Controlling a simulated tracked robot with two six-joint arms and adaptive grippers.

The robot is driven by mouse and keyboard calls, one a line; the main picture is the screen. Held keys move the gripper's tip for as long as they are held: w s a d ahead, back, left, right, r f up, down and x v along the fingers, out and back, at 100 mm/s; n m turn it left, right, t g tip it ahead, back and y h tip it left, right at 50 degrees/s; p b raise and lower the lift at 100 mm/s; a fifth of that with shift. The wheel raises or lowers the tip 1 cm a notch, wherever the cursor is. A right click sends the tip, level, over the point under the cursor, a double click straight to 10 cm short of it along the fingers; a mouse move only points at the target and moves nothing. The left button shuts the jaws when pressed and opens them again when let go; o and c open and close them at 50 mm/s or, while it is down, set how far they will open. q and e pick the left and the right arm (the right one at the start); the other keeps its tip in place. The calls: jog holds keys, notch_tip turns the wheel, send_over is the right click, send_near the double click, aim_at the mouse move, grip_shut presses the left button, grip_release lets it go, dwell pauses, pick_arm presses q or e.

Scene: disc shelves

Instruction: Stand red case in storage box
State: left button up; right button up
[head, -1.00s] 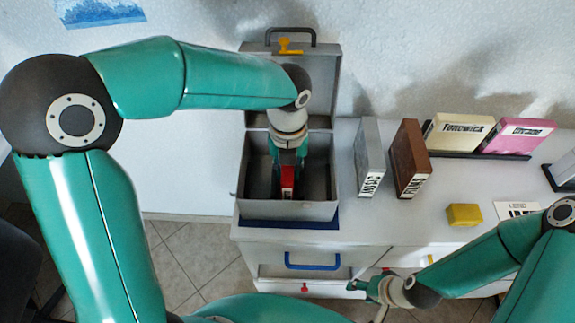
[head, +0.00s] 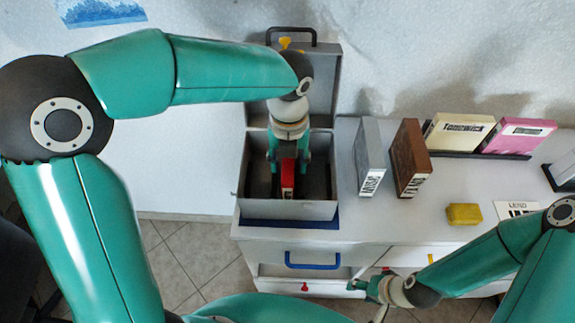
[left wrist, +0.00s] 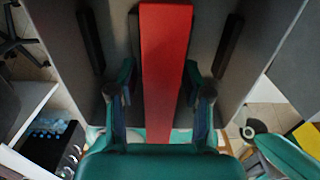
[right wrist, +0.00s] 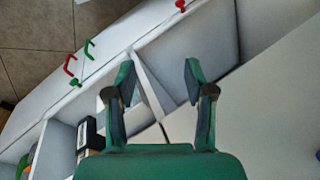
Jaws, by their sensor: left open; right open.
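The red case (head: 287,178) stands upright inside the grey storage box (head: 317,209), whose lid is raised at the back. My left gripper (head: 288,160) reaches down into the box from above. In the left wrist view its open fingers (left wrist: 163,88) stand on both sides of the red case (left wrist: 165,60), with a gap on each side. The case's lower end is hidden in that view. My right gripper (head: 368,286) is open and empty in front of the cabinet; it also shows in the right wrist view (right wrist: 160,80).
A grey case (head: 369,158) and a brown case (head: 409,160) stand right of the box. Cream (head: 459,133) and pink (head: 518,136) cases rest on a dark rack (head: 480,154). A yellow block (head: 464,214) lies on the cabinet top. A blue drawer handle (head: 313,266) is below the box.

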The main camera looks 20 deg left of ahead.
pick_arm(q)
notch_tip(320, 180, up, 5)
jog(key=shift+r, duration=0.15)
dwell(0.5)
